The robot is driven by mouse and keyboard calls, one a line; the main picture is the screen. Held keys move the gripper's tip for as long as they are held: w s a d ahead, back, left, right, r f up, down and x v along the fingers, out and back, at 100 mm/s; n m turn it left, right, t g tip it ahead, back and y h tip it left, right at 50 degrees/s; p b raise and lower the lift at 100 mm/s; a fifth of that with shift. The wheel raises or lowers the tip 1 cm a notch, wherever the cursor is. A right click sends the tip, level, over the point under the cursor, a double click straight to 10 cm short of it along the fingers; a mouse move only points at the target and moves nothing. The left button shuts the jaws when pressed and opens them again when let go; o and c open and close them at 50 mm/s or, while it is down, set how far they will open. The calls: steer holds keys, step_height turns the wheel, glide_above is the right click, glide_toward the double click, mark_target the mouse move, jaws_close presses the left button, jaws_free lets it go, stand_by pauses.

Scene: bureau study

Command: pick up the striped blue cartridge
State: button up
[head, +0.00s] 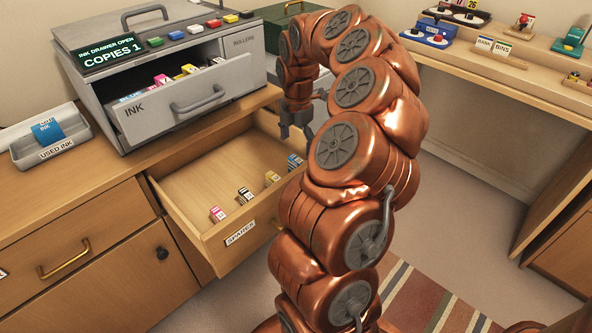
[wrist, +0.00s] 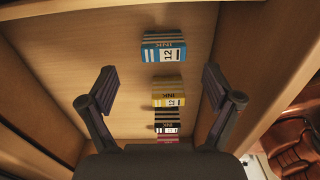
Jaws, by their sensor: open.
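The striped blue cartridge (head: 294,162) lies in the open spares drawer (head: 185,192), at the right end of a row of cartridges. In the wrist view the striped blue cartridge (wrist: 163,47) has blue and white bands and "INK 12" on its label. My gripper (head: 297,131) is above the right part of the drawer, near the blue cartridge and apart from it. In the wrist view my gripper (wrist: 160,78) is open and empty, with the blue cartridge beyond its fingertips and roughly centred between them.
The copier's open ink drawer (head: 170,110) juts out above. A used-ink tray (head: 50,150) holds a blue piece.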

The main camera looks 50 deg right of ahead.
mark_target(297, 159)
steer(key=f, duration=0.2)
steer(key=f+b, duration=0.1)
steer(key=f, duration=0.3)
steer(key=shift+s+a+f+b, duration=0.2)
steer(key=shift+s+f+b, duration=0.05)
steer(key=shift+b, duration=0.1)
steer(key=c, duration=1.2)
steer(key=shift+r, duration=0.15)
